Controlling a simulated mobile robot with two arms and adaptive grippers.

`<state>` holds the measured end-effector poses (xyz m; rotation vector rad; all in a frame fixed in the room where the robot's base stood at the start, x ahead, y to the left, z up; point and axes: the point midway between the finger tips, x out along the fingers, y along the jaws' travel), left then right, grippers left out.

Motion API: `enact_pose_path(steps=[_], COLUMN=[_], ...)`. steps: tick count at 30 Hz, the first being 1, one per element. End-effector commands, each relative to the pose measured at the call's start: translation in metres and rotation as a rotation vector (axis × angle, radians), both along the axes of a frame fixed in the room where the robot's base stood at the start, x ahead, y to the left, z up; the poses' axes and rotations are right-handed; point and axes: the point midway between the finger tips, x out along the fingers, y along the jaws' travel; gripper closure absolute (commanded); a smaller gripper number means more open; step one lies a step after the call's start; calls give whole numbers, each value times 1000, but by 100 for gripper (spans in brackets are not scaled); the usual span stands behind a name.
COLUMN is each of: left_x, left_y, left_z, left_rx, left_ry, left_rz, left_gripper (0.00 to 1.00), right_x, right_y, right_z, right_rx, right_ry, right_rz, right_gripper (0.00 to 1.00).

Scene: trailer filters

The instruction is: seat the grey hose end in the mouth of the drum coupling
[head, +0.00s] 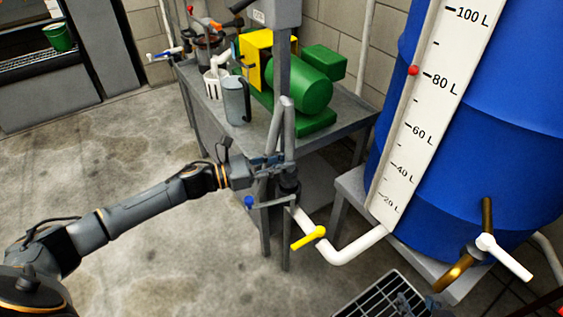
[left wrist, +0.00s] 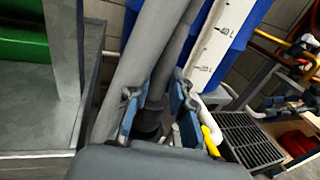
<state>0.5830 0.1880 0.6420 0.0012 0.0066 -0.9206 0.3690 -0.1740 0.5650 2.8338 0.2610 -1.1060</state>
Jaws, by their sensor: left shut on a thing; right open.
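The grey hose (head: 290,135) stands upright beside the bench and bends over at its top. My left gripper (head: 270,163) is shut on the hose near its lower end. In the left wrist view the hose (left wrist: 160,85) passes between the blue fingers of this gripper (left wrist: 154,105). The dark drum coupling (head: 289,187) is right below the gripper, at the end of the white pipe. The hose end lines up over it, but its tip is hidden, so I cannot tell whether it is inside the mouth. My right gripper (head: 418,303) is open at the bottom edge, partly cut off.
A blue-handled lever (head: 250,202) and a yellow valve handle (head: 308,238) stick out by the coupling. The blue drum (head: 480,130) stands at right on a grey stand. The bench (head: 235,125) carries a green motor (head: 298,82). A black grate (head: 375,300) lies below.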

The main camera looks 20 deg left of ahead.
Motion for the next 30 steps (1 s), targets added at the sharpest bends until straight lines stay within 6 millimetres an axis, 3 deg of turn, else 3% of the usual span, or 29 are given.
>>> enact_pose_path(steps=[9,30], left_x=[0,0], left_y=[0,0], left_z=[1,1], left_rx=[-1,-1], left_ry=[-2,-2], left_rz=[0,0], left_gripper=[100,100], right_x=[9,9], right_y=[3,4], right_z=[8,6], right_rx=[9,12], right_ry=[-48,-53], right_rz=[4,5], right_gripper=[55,55])
